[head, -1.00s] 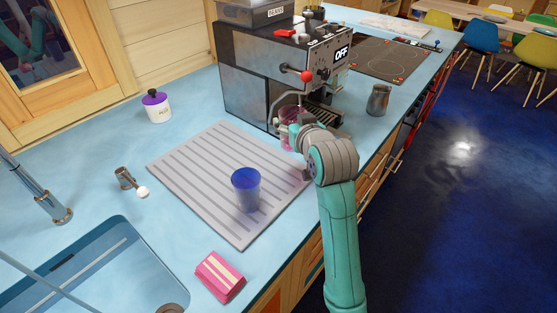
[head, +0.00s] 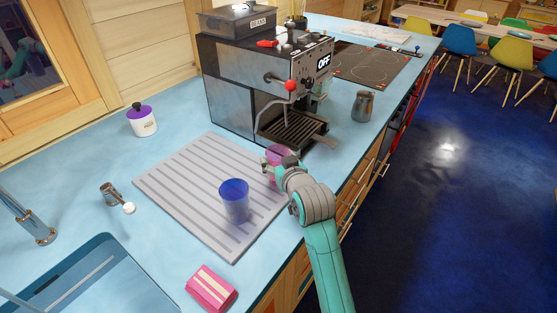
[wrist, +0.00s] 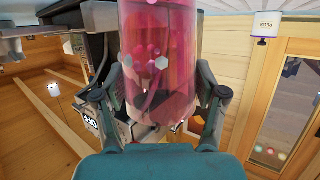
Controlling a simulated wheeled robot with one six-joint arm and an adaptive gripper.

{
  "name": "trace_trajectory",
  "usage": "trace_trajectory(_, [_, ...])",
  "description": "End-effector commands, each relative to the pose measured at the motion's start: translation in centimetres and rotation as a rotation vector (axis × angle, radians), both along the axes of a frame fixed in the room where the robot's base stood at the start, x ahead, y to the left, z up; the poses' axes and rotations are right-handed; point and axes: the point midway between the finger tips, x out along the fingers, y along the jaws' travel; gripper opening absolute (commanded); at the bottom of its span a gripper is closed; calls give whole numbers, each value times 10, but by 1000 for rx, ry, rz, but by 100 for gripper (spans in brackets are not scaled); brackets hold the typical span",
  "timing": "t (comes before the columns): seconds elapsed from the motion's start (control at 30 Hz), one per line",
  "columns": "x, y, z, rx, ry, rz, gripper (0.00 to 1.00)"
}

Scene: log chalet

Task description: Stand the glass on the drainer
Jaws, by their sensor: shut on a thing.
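My gripper (head: 277,165) is shut on a clear pink glass (head: 279,153). The glass fills the middle of the wrist view (wrist: 158,50), with a finger on each side. The drainer (head: 185,185) is a grey ridged mat lying flat on the blue counter. In the head view the held glass overlaps the drainer's far right edge; its base is hidden by the gripper, and I cannot tell its height above the surface. A blue glass (head: 234,203) stands on the drainer, to the left of and nearer than my gripper.
The coffee machine (head: 235,95) stands behind my gripper, its drip tray (head: 295,130) facing right. A metal jug (head: 363,106) is to the right. The drainer's left half is clear.

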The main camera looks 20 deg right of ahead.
Motion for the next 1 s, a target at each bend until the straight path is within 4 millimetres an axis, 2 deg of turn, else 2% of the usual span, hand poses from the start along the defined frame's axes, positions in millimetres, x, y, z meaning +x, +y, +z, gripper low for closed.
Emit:
trace_trajectory(0.17, [0,0,-2,0,0,0,23])
trace_trajectory(0.2, [0,0,-2,0,0,0,78])
trace_trajectory(0.27, [0,0,-2,0,0,0,93])
trace_trajectory(0.3, [0,0,-2,0,0,0,96])
trace_trajectory(0.7, [-2,0,1,0,0,0,96])
trace_trajectory(0.87, [-22,0,6,0,0,0,96])
trace_trajectory(1.0, [-50,-1,15,0,-1,0,96])
